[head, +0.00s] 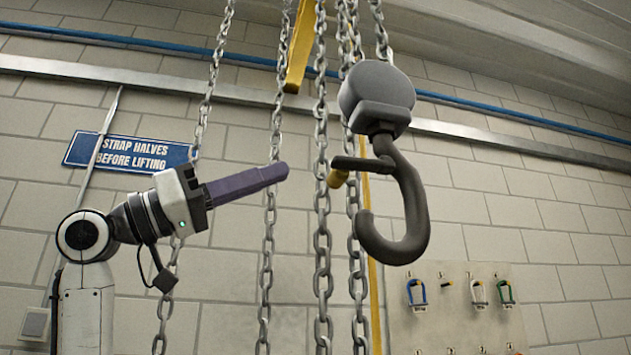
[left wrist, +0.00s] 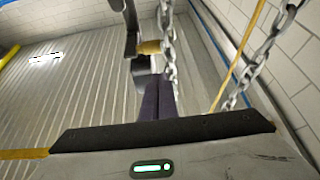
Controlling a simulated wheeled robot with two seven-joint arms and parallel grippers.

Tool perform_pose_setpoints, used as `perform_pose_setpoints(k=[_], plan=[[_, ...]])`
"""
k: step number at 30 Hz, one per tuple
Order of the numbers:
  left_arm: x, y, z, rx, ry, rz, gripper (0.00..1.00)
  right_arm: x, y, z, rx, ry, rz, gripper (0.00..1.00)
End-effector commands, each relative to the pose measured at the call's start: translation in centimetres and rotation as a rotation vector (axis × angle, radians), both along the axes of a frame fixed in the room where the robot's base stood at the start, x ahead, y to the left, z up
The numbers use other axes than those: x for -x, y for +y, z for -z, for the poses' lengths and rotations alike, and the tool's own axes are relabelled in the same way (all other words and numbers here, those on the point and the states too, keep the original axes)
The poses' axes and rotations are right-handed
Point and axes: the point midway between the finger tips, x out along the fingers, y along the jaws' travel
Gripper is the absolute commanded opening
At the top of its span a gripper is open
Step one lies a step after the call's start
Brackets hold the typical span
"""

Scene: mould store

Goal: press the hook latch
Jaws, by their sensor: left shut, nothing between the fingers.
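A dark grey crane hook (head: 410,215) hangs from a rounded block (head: 376,95), its open mouth facing left. A dark latch bar (head: 365,164) crosses the mouth near the top, with a yellow end piece (head: 338,179) at its left. In the left wrist view the yellow piece (left wrist: 150,47) shows just beyond my fingertips, beside the dark hook (left wrist: 131,20). My left gripper (head: 286,172) has purple fingers pressed together and empty. They point right toward the latch, with a visible gap in the head view. The fingers show in the left wrist view (left wrist: 157,92). My right gripper is out of view.
Several steel chains (head: 322,230) hang around the hook, one between my fingertips and the latch in the head picture. A blue sign (head: 128,152) is on the block wall. A board (head: 455,310) with coloured shackles stands at lower right.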

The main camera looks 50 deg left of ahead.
Motion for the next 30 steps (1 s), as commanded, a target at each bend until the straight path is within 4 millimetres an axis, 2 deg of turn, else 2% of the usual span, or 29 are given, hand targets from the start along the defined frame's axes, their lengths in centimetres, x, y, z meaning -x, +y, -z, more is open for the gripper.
perform_pose_setpoints(k=[1, 4, 16, 20, 30], plan=[[1.2, 0.4, -0.6, 0.009, -0.019, 0.005, 0.00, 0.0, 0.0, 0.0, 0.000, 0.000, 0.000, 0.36], [2.2, 0.6, -1.1, 0.017, -0.035, 0.014, 0.00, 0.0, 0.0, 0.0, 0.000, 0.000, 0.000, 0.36], [1.9, 0.4, -1.4, 0.016, -0.035, 0.015, 0.00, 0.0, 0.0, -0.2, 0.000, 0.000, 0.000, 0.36], [0.7, -0.3, -2.3, 0.015, -0.034, 0.016, 0.00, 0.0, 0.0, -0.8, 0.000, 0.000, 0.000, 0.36], [-4.9, -3.1, -6.1, 0.015, -0.034, 0.016, 0.00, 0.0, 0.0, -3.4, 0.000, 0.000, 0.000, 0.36]])
